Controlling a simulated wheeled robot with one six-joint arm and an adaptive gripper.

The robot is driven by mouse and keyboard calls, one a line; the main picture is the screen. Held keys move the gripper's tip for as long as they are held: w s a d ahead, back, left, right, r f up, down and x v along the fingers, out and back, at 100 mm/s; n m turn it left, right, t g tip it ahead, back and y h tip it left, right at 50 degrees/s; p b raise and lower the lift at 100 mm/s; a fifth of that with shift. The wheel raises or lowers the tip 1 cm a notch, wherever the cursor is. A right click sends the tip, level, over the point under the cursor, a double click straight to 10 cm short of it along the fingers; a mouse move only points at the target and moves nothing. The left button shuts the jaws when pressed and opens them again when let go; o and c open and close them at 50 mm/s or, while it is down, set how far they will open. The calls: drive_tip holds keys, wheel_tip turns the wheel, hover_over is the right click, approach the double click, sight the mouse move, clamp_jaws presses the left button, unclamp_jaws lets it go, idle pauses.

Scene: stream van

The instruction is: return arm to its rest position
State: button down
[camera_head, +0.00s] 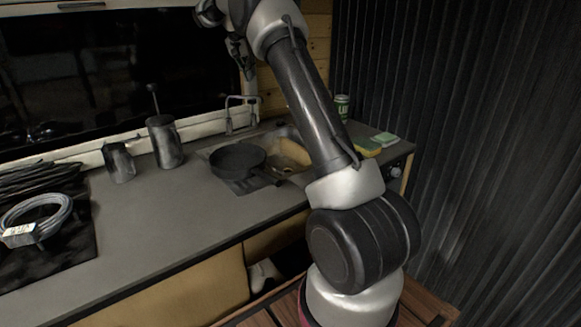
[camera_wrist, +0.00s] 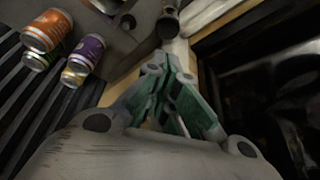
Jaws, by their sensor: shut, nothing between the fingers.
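My arm (camera_head: 312,105) is raised, rising from its base at the lower right and bending at the top of the head view. My gripper (camera_head: 243,62) hangs high in front of the dark window, near the wooden wall panel, apart from the counter. In the wrist view my gripper (camera_wrist: 163,75) shows its green-grey fingers drawn together, with nothing held between them. Part of the upper arm is close to the top edge of the head view.
A pan (camera_head: 237,160) lies by the sink, with a pot (camera_head: 164,142) and a mug (camera_head: 119,162) to its left. A coiled cable (camera_head: 40,216) sits at far left. An orange can (camera_wrist: 47,30) and a purple can (camera_wrist: 85,55) appear in the wrist view. Mid-counter is clear.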

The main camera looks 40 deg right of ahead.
idle(0.4)
drive_tip(key=s+a+r+n+y, duration=0.1)
drive_tip(key=s+a+r+n, duration=0.15)
drive_tip(key=s, duration=0.55)
drive_tip(key=s+a+r+n+t, duration=0.1)
drive_tip(key=s+a+r, duration=0.25)
drive_tip(key=s, duration=0.55)
drive_tip(key=s+a+r+n+y, duration=0.15)
drive_tip(key=s+r, duration=0.25)
drive_tip(key=s, duration=0.4)
drive_tip(key=s+a+f+n, duration=0.1)
drive_tip(key=s+f, duration=0.3)
drive_tip(key=s, duration=0.5)
drive_tip(key=s+a+f+n+y, duration=0.1)
drive_tip(key=s+a+f+n, duration=0.1)
drive_tip(key=s, duration=0.7)
drive_tip(key=s+a+f+n+t, duration=0.1)
drive_tip(key=s+a+f+n, duration=0.1)
drive_tip(key=s+f, duration=0.4)
drive_tip(key=s+n, duration=0.1)
drive_tip(key=s, duration=0.2)
drive_tip(key=shift+s+a+f+n, duration=0.15)
drive_tip(key=shift+a+n, duration=0.1)
drive_tip(key=shift+n, duration=0.05)
drive_tip(key=shift+y, duration=0.25)
